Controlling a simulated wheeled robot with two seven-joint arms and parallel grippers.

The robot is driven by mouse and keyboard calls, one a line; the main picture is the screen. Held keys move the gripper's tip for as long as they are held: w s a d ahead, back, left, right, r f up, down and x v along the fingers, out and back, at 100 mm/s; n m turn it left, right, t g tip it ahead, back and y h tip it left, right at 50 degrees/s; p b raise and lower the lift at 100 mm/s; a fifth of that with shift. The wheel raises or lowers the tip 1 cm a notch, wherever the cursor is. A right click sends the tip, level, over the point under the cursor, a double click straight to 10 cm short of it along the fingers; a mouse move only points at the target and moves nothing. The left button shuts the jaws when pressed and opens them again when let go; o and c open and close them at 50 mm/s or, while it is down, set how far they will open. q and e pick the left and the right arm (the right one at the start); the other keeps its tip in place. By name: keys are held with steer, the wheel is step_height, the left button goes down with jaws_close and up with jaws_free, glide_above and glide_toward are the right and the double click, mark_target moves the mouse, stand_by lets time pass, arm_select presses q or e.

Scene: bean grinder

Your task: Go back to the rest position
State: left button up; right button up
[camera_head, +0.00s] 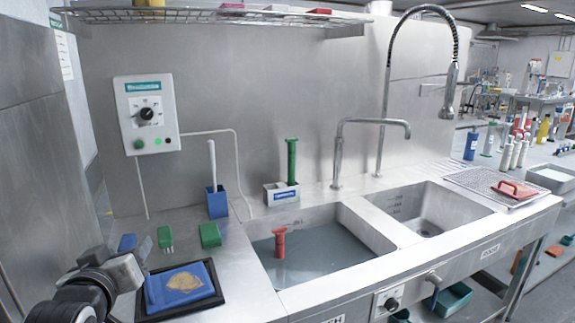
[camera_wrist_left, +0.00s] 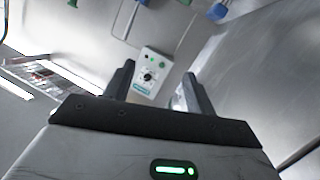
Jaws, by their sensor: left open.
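My left gripper (camera_head: 118,268) is at the lower left of the head view, above the left end of the steel counter. It is beside a black tray (camera_head: 148,312) that holds a blue pad with a tan patch (camera_head: 182,284). In the left wrist view, the two dark fingers of my left gripper (camera_wrist_left: 158,72) stand apart with nothing between them. Beyond them, a wall control box (camera_wrist_left: 148,76) with a black knob shows; it is also in the head view (camera_head: 147,115). My right gripper is not in view.
A sink basin (camera_head: 340,262) with greyish water and a red-handled tool (camera_head: 280,243) lies in the middle. Green blocks (camera_head: 210,235) and a blue holder (camera_head: 217,203) stand on the left counter. A tall tap (camera_head: 384,90) and a wire shelf (camera_head: 200,15) rise behind.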

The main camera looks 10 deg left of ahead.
arm_select(q)
steer(key=d+f+m+h, duration=0.1)
steer(key=f, duration=0.3)
steer(key=s+d+f+m+g, duration=0.1)
steer(key=d+f, duration=0.1)
steer(key=f, duration=0.1)
steer(key=s+d+f+m+h, duration=0.1)
steer(key=d+f, duration=0.1)
steer(key=f, duration=0.2)
steer(key=shift+s+d+f+m+h, duration=0.1)
steer(key=shift+d+f+m+h, duration=0.1)
steer(key=shift+f+m+h, duration=0.1)
steer(key=s+d+f+m+g+h, duration=0.2)
steer(key=s+d+f, duration=0.4)
steer(key=s+f, duration=0.2)
steer(key=s+d+f+m+g+h, duration=0.2)
steer(key=s+d+f, duration=0.4)
steer(key=f, duration=0.5)
steer(key=s+m, duration=0.1)
steer(key=s, duration=0.1)
steer(key=shift+s, duration=0.35)
steer(key=shift+w+r, duration=0.1)
